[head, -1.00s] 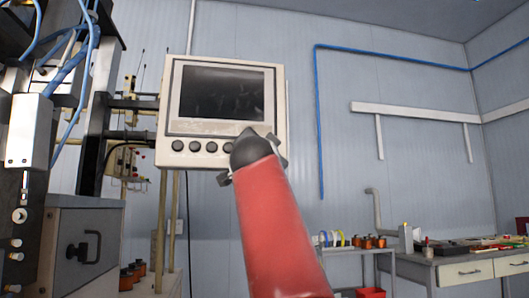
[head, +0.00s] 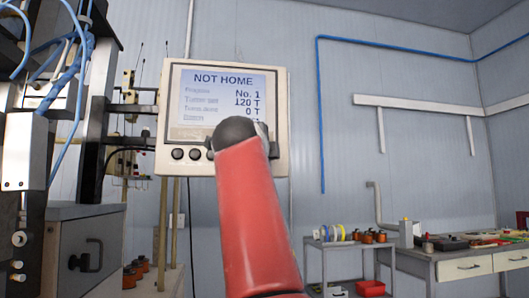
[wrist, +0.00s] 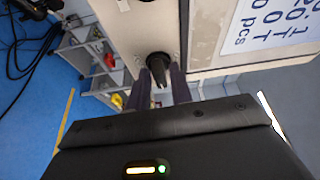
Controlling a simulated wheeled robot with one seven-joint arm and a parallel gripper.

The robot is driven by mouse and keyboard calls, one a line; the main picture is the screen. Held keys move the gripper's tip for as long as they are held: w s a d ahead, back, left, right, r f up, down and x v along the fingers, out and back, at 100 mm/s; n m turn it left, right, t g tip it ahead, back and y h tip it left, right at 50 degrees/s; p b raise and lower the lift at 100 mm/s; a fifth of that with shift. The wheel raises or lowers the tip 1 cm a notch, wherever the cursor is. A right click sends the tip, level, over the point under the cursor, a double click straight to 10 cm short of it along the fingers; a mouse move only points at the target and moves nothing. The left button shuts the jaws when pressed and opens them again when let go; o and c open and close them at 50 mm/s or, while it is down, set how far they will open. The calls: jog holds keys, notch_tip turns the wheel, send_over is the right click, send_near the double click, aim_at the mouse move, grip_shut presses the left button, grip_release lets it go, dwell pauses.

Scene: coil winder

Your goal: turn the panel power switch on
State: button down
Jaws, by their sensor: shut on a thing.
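The control panel (head: 281,110) is a cream box whose screen (head: 222,97) is lit and reads "NOT HOME" with lines of values. In the wrist view, the panel (wrist: 115,30) appears turned on its side, with part of the lit screen (wrist: 262,22) at right. The black panel power switch (wrist: 158,62) sticks out from the panel face. My gripper (wrist: 161,78) has its two dark fingers on either side of this switch, shut on it. In the head view, my red arm hides the switch and gripper.
Dark round buttons (head: 178,154) line the panel's lower edge. The winder machine (head: 85,225) stands at left. A small cart (head: 335,250) with spools and a workbench (head: 475,265) stand at right.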

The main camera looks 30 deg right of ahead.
jog(key=shift+m, duration=0.3)
dwell(0.4)
jog(key=c, duration=1.5)
grip_release()
jog(key=shift+o, duration=0.2)
jog(key=b+v, duration=0.2)
jog(key=v, duration=0.5)
jog(key=shift+s+a, duration=0.25)
